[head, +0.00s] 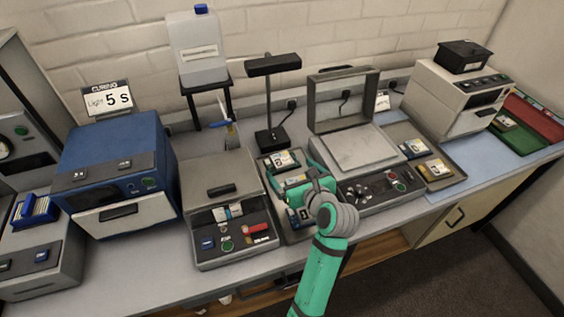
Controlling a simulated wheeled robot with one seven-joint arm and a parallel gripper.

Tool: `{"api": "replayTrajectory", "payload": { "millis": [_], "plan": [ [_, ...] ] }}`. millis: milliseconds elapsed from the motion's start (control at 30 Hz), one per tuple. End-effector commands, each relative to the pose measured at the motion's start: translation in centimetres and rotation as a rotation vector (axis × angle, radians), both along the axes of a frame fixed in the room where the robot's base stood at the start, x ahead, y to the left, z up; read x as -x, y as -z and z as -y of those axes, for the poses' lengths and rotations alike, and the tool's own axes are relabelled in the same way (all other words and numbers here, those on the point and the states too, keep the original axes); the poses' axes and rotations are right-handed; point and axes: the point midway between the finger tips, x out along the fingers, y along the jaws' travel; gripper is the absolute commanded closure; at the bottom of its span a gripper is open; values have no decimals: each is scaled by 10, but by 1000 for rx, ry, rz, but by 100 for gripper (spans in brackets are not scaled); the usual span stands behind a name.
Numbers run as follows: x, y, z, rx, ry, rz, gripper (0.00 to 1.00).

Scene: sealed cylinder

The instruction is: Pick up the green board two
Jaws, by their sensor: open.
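My gripper (308,186), at the end of my green arm, is open over the right side of a grey tray (265,172) in the middle of the bench. Several small labelled boards lie in this tray. One board (281,160) lies at its back, and another board (295,181) lies just left of my gripper. A further board (300,216) shows at the front, partly behind my wrist. My fingertips are hidden, and I cannot tell whether they touch a board. The labels are too small to tell which is green board two.
A second tray (447,180) on the right holds two boards. A machine with a raised lid (343,98) stands close right of my gripper, a grey machine (222,205) close left. A black lamp (273,66) stands behind. Green (527,140) and red (540,118) trays lie far right.

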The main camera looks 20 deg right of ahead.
Motion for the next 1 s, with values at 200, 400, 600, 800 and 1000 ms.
{"api": "replayTrajectory", "payload": {
  "millis": [200,400,600,800,1000],
  "plan": [
    [-19,10,-1,-2,0,0,5],
    [-42,21,-1,0,1,-1,5],
    [-47,23,-1,0,3,0,5],
    [-47,23,-1,0,3,0,21],
    [-47,23,-2,0,1,1,39]
  ]
}}
